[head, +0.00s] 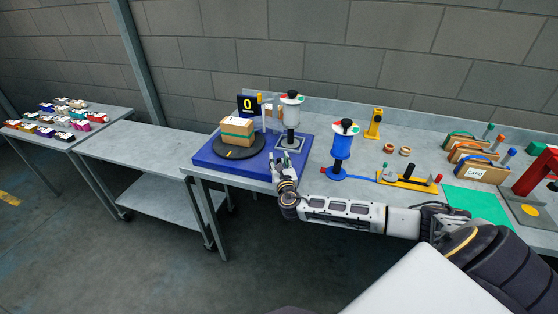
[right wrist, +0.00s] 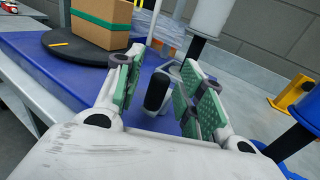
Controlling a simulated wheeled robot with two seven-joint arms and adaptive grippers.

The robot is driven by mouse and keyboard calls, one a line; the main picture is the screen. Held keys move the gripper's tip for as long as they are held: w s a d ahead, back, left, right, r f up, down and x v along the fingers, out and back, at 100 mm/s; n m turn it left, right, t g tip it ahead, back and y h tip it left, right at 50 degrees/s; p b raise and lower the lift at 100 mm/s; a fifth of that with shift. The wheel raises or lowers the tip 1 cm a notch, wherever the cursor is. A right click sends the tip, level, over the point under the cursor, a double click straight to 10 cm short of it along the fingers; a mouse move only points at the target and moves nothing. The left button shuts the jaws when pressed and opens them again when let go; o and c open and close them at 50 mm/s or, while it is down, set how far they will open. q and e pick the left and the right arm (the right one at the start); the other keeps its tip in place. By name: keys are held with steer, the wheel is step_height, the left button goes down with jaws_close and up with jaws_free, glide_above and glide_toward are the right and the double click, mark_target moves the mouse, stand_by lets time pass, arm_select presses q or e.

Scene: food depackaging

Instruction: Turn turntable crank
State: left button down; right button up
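The turntable's black disc (head: 252,148) lies on a blue base (head: 213,164) at the table's left end. A cardboard box (head: 236,134) with a green band sits on the disc. Both also show at the upper left of the right wrist view. My right gripper (head: 277,165) is at the front right edge of the base. In the right wrist view its green-padded fingers (right wrist: 160,92) are apart. An upright black handle (right wrist: 157,92), apparently the crank's, shows between them; contact is unclear. The gripper hides it in the head view. My left gripper is out of view.
A white cylinder on a post (head: 291,112) stands behind my right gripper. A blue cylinder stand (head: 342,146) is to its right. A black sign reading 0 (head: 249,104) stands behind the box. A bare side table (head: 140,155) is at the left.

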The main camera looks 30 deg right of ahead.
steer(key=shift+w, duration=0.2)
jaws_close()
stand_by(0.3)
steer(key=shift+w+r+m+g+h, duration=0.1)
steer(key=shift+w+m+g+h, duration=0.1)
steer(key=shift+m+g+h, duration=0.4)
